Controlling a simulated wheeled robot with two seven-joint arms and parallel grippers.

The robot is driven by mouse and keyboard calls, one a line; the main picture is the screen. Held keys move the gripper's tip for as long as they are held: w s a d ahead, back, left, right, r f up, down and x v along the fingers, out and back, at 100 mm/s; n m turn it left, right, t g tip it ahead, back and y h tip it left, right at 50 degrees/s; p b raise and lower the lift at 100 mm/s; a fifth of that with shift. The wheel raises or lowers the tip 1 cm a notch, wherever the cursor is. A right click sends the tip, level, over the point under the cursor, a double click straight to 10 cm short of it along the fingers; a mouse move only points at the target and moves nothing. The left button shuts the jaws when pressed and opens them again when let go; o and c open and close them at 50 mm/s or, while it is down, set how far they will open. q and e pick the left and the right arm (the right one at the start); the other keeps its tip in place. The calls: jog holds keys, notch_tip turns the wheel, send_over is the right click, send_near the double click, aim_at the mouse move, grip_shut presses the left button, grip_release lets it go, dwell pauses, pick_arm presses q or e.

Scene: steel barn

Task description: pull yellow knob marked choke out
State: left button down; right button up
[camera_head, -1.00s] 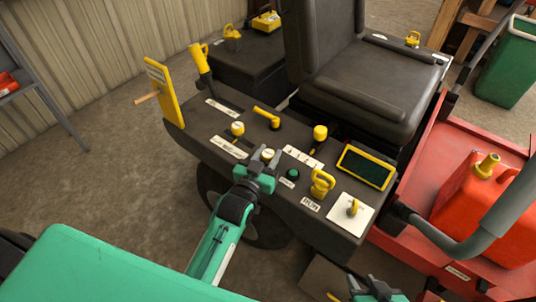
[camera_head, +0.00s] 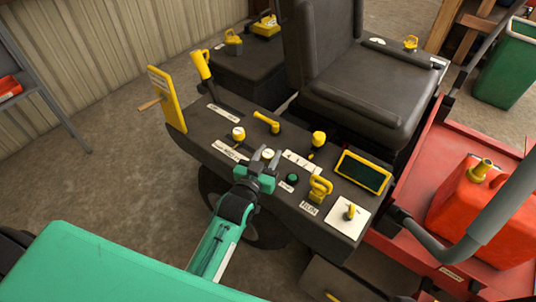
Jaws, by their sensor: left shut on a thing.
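The dark control panel (camera_head: 225,150) carries several yellow controls, and its label lettering is too small to read. My left gripper (camera_head: 266,160) is at the panel's near edge, shut on a small knob with a pale top (camera_head: 268,153) that shows between its fingertips. The fingers hide most of this knob, and I cannot tell how far it stands out. Another yellow knob with a pale top (camera_head: 239,133) stands upright on the panel, left of the gripper and apart from it. My right gripper is not in view.
Near the held knob are a green button (camera_head: 292,179), a yellow lever (camera_head: 267,121), a yellow knob (camera_head: 318,138), a yellow handle (camera_head: 320,187) and a yellow-framed screen (camera_head: 363,171). A black seat (camera_head: 362,99) stands behind. A red fuel can (camera_head: 466,211) is at right.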

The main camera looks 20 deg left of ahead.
pick_arm(q)
jog(key=shift+w+r, duration=0.1)
jog(key=shift+r, duration=0.25)
jog(key=c, duration=1)
grip_release()
jog(key=shift+f, duration=0.1)
jog(key=shift+s, duration=0.65)
jog(key=shift+s+a+p, duration=0.15)
jog(key=shift+s+a, duration=0.15)
jog(key=shift+s, duration=1.8)
jog(key=shift+s+a+p, duration=0.15)
jog(key=shift+s+a, duration=0.1)
jog(key=shift+s, duration=1.8)
jog(key=shift+s+a+p, duration=0.15)
jog(key=shift+s+a, duration=0.15)
jog(key=shift+s, duration=1.8)
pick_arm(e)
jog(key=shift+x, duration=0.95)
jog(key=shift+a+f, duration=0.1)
